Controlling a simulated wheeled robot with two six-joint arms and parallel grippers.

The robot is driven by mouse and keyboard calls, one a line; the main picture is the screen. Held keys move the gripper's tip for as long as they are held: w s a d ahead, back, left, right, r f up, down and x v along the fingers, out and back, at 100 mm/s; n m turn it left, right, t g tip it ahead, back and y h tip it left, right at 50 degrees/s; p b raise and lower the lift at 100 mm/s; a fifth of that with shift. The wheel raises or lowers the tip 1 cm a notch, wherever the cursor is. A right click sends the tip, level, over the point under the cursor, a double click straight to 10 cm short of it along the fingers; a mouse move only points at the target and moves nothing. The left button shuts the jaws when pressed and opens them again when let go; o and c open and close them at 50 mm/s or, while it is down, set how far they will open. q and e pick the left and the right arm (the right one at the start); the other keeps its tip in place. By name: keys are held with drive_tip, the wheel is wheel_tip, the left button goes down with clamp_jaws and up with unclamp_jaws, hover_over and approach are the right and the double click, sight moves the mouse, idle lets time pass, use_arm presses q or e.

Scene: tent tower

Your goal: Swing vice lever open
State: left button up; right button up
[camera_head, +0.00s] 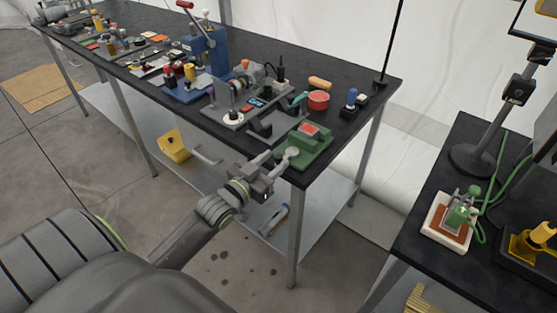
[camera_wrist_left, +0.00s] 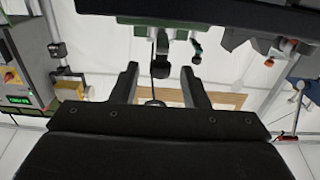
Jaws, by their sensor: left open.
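A green vice (camera_head: 311,143) with a red block on top stands at the near right corner of the black workbench. Its grey lever (camera_head: 291,153) with a round pale end points toward my left gripper. My left gripper (camera_head: 270,168) is just off the bench's front edge, close to the lever end. In the left wrist view the picture looks upside down; the green vice (camera_wrist_left: 145,22) is at the top. Two dark arms hang from it, one of them (camera_wrist_left: 162,45) above the gap between my open, empty fingers (camera_wrist_left: 158,85). I cannot tell whether the lever touches the gripper. My right gripper is not visible.
The workbench (camera_head: 335,70) carries grey fixtures (camera_head: 265,128), a red round container (camera_head: 318,100) and a blue lever press (camera_head: 208,50) farther left. A lower shelf (camera_head: 325,200) is under it. A second table (camera_head: 425,215) with a small green clamp (camera_head: 462,210) stands at right.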

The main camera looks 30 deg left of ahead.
use_arm(q)
drive_tip(key=shift+w+d, duration=0.1)
drive_tip(key=shift+w, duration=1.3)
clamp_jaws()
